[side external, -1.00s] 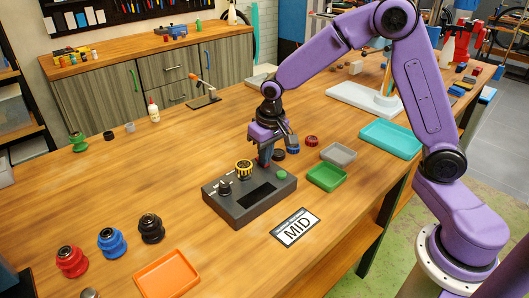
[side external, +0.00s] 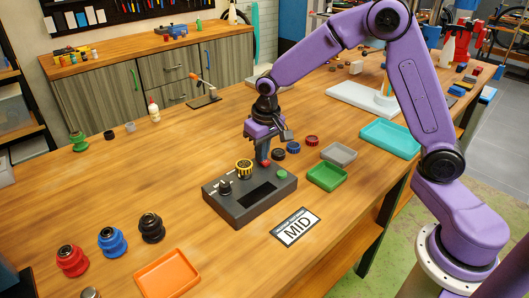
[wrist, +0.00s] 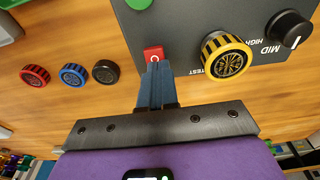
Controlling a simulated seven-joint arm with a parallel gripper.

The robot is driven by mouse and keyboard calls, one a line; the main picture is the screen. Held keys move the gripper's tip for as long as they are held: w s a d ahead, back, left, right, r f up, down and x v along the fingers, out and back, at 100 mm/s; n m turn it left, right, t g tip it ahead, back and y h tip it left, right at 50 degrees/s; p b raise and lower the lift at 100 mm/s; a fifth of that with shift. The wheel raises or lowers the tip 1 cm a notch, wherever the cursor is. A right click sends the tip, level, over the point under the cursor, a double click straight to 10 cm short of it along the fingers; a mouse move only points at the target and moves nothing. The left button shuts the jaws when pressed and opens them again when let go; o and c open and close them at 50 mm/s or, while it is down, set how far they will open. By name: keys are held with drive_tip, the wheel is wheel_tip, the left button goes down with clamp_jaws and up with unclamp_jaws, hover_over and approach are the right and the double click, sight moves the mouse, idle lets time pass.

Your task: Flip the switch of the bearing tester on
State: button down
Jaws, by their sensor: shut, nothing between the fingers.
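The bearing tester (side external: 232,208) is a dark grey box on the wooden bench; its panel also shows in the wrist view (wrist: 190,20). Its red switch (wrist: 153,52) carries a white round mark and sits at the panel's edge. My gripper (wrist: 154,68) is shut and empty, its blue-grey fingertips right at the switch; I cannot tell if they touch it. In the side view my gripper (side external: 264,160) points down at the tester's back edge. The tester also bears a yellow-and-black wheel (wrist: 227,55), a black knob (wrist: 288,29) and a green button (side external: 282,174).
Red (wrist: 35,76), blue (wrist: 73,75) and black (wrist: 106,72) wheels lie behind the tester. Green (side external: 327,178) and grey (side external: 339,154) trays stand right. A MID card (side external: 295,228) lies in front. An orange tray (side external: 168,274) and several bearing holders are front left.

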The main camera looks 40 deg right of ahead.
drive_tip(key=shift+w+d+f, duration=0.2)
wheel_tip(320, 180, up, 14)
drive_tip(key=s, duration=0.2)
drive_tip(key=shift+s+a+r, duration=0.15)
drive_tip(key=shift+a, duration=0.05)
drive_tip(key=s+d+f+n, duration=0.1)
drive_tip(key=s+f+n, duration=0.25)
drive_tip(key=s, duration=0.65)
drive_tip(key=s+d+f+n+g, duration=0.15)
drive_tip(key=s+n, duration=0.35)
drive_tip(key=s, duration=0.5)
drive_tip(key=s+f+n, duration=0.3)
drive_tip(key=s+n, duration=0.1)
drive_tip(key=s, duration=0.6)
wheel_tip(320, 180, up, 8)
drive_tip(key=m+t, duration=0.2)
drive_tip(key=m, duration=1.1)
hover_over(267, 163)
drive_tip(key=shift+n, duration=0.25)
drive_tip(key=w+f, duration=0.1)
drive_tip(key=f, duration=0.8)
drive_tip(key=w+f, duration=0.1)
drive_tip(key=f, duration=0.3)
drive_tip(key=shift+w+f, duration=0.3)
drive_tip(key=shift+w, duration=0.05)
